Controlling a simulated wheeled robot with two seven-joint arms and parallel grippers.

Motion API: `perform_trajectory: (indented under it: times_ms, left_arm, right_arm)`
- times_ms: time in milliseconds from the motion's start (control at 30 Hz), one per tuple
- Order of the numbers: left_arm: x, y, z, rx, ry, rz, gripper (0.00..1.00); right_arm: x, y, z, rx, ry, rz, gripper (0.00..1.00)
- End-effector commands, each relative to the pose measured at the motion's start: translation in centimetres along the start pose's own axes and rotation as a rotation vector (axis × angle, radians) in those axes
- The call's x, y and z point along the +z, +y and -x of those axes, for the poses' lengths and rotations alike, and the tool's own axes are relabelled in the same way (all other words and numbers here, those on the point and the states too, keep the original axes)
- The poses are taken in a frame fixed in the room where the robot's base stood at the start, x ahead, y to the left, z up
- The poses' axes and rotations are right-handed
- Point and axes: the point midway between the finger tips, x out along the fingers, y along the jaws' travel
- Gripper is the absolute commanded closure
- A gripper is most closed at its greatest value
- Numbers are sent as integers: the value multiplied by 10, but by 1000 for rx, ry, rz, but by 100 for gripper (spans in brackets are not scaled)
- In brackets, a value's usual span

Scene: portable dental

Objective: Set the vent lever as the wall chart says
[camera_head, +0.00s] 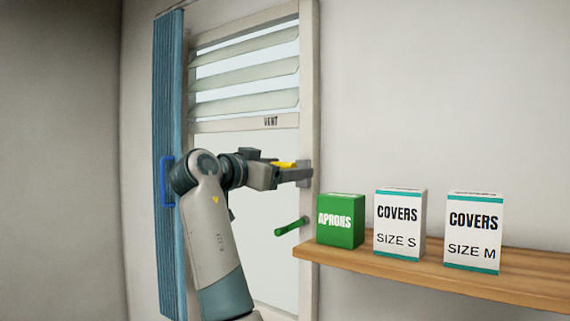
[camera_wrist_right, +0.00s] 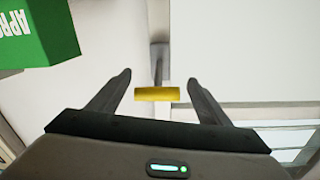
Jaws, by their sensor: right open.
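The lever with a yellow grip (camera_head: 284,164) sits on the right side of the window frame, below the slatted vent (camera_head: 245,72) labelled VENT. The slats are tilted with gaps between them. In the right wrist view the yellow grip (camera_wrist_right: 157,94) lies crosswise between the fingers, with its grey shaft running back to the frame. My right gripper (camera_head: 297,174) is open, its fingers (camera_wrist_right: 160,74) on either side of the lever with gaps; it partly hides the lever in the head view. No wall chart shows. My left gripper is not in view.
A green handle (camera_head: 291,227) sits lower on the frame. A wooden shelf (camera_head: 450,273) at right holds a green APRONS box (camera_head: 340,221) and two COVERS boxes, size S (camera_head: 399,225) and size M (camera_head: 473,232).

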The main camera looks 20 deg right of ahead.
Motion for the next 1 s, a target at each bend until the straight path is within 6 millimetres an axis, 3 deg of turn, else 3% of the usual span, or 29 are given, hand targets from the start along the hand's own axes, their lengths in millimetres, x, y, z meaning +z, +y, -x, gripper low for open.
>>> perform_trajectory:
  times_ms: [267,467,1000]
  left_arm:
    - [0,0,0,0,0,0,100]
    - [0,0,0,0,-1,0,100]
    - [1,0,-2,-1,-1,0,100]
  right_arm:
    - [0,0,0,0,0,0,31]
    - [0,0,0,-2,0,1,79]
    - [1,0,-1,-3,4,2,79]
